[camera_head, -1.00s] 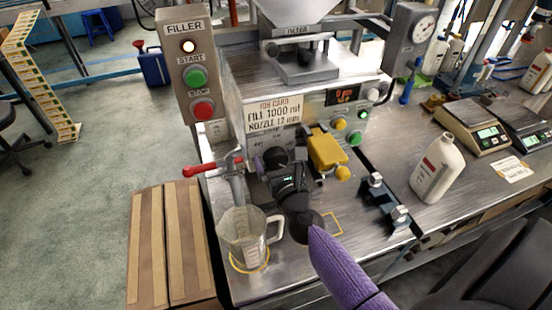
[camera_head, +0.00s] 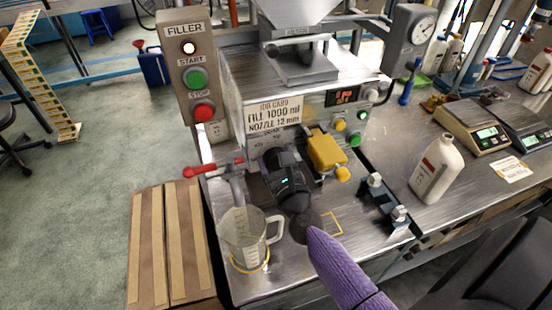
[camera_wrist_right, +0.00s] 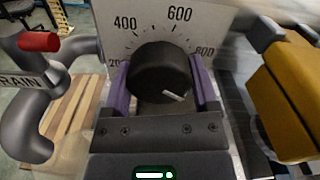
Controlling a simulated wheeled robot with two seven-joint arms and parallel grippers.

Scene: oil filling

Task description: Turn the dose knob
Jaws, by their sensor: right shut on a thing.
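The dose knob (camera_wrist_right: 161,72) is a round black knob with a white pointer mark, in front of a dial printed with numbers such as 400 and 600. In the right wrist view the pointer lies at the knob's lower right. My right gripper (camera_wrist_right: 165,88) is shut on the knob, one purple finger on each side. In the head view my right gripper (camera_head: 277,158) is at the filler's front panel below the job card (camera_head: 273,114), and its wrist hides the knob. My left gripper is not in view.
A red-handled drain valve (camera_head: 213,168) is left of my gripper, above a clear jug (camera_head: 243,238). A yellow block (camera_head: 326,150) is close on the right. Clamps (camera_head: 386,200) and a white bottle (camera_head: 438,170) stand farther right on the metal bench.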

